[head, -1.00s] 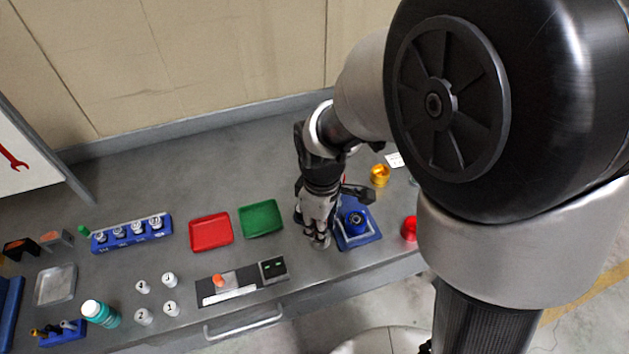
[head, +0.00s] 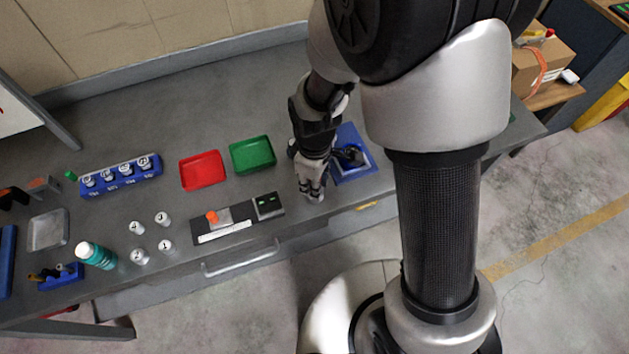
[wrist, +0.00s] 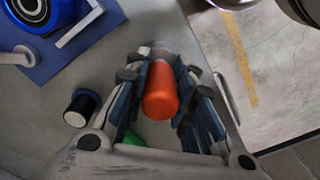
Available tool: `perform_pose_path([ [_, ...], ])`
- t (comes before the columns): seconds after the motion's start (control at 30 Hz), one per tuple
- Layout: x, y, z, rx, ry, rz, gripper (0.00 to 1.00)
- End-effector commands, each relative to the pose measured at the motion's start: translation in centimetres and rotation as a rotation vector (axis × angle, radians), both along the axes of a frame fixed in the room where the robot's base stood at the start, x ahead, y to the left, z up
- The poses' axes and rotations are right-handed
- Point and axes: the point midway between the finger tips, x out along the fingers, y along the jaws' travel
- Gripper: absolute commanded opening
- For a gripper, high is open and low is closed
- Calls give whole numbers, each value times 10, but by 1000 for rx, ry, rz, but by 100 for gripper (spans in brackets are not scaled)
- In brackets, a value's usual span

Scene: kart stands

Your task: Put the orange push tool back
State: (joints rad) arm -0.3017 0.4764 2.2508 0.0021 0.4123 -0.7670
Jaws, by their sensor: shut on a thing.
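The orange push tool (wrist: 160,92) is an orange cylinder with a greyish far end in the wrist view. My gripper (wrist: 168,100) is shut on it, with finger pads on both sides. In the head view my gripper (head: 312,192) is low over the bench near its front edge, just left of the blue fixture (head: 368,172). The tool is hidden by my gripper there. I cannot tell whether the tool touches the bench.
A dark panel with an orange knob (head: 212,217), a green tray (head: 253,155) and a red tray (head: 202,170) lie to the left. Numbered white pieces (head: 165,246) stand farther left.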

Motion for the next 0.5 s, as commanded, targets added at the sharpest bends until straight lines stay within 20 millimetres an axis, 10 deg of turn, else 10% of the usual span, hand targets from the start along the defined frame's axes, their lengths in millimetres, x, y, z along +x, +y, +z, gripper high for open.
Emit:
perform_pose_path([
  [0.13,0,0,-4,0,0,0,0],
  [0.17,0,0,-3,0,0,0,25],
  [0.5,0,0,-3,0,0,0,43],
])
